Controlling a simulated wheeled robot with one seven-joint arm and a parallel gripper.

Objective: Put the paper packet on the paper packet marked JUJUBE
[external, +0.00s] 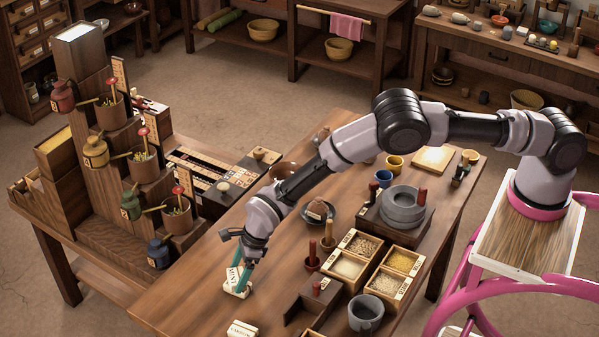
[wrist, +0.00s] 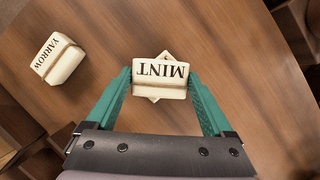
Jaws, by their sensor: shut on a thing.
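A cream paper packet marked MINT (external: 233,276) is held between the teal fingers of my gripper (external: 240,275). It fills the gap between the fingertips (wrist: 160,85) in the wrist view, where its label (wrist: 160,70) reads upside down. Another pale packet (external: 237,294) lies on the table directly under it, turned at an angle. Only its corners (wrist: 165,55) show in the wrist view, and its label is hidden. I cannot tell whether the two packets touch. No marking JUJUBE is readable. A packet marked YARROW (wrist: 59,58) lies apart, also at the front edge in the external view (external: 243,328).
A divided grain box (external: 376,244), a grey mortar (external: 366,312) and a stone quern (external: 402,207) stand to the right. A dark bowl (external: 318,213) is behind my gripper. A stepped stand with coloured pots (external: 98,190) is on the left. Bare tabletop (external: 200,285) lies left of the packets.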

